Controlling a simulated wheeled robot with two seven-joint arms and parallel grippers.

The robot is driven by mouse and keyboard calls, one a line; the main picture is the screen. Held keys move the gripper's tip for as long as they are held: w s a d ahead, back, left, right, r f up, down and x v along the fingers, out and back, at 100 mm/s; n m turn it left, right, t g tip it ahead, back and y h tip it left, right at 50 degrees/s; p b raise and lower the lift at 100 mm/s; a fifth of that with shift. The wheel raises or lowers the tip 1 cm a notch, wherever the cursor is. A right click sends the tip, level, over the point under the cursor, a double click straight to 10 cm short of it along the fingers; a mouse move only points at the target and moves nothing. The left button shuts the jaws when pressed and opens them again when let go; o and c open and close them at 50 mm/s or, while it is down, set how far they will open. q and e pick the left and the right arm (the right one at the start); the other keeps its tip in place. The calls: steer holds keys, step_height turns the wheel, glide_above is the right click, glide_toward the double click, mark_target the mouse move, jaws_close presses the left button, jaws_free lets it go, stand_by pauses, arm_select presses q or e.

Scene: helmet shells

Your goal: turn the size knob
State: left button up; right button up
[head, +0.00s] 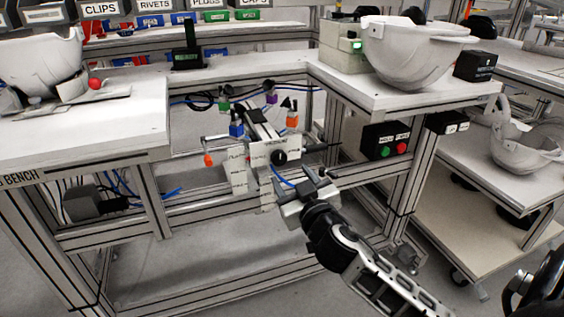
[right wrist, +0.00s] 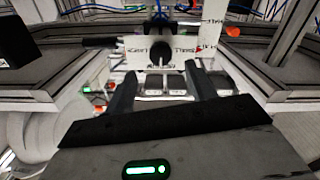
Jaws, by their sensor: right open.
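The size knob (head: 279,157) is a round black knob on the front of a white labelled plate (head: 240,170), in the middle of the head view. In the right wrist view the knob (right wrist: 160,47) shows dark at the top middle, with lettering on the plate around it. My right gripper (head: 293,190) comes in from the lower right and is just in front of and below the plate. In the right wrist view its two fingers (right wrist: 161,70) are apart and empty, with the knob beyond the gap between them. My left gripper is not in view.
A white bench with a helmet shell (head: 40,65) is at the left. A white table with another shell (head: 410,50) is at the right, above a box with green and red buttons (head: 390,146). Small orange and blue parts (head: 237,131) and cables surround the plate.

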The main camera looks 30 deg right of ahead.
mark_target(281, 161)
steer(key=x, duration=0.7)
steer(key=shift+w, duration=0.1)
steer(key=shift+f, duration=0.1)
steer(key=c, duration=1)
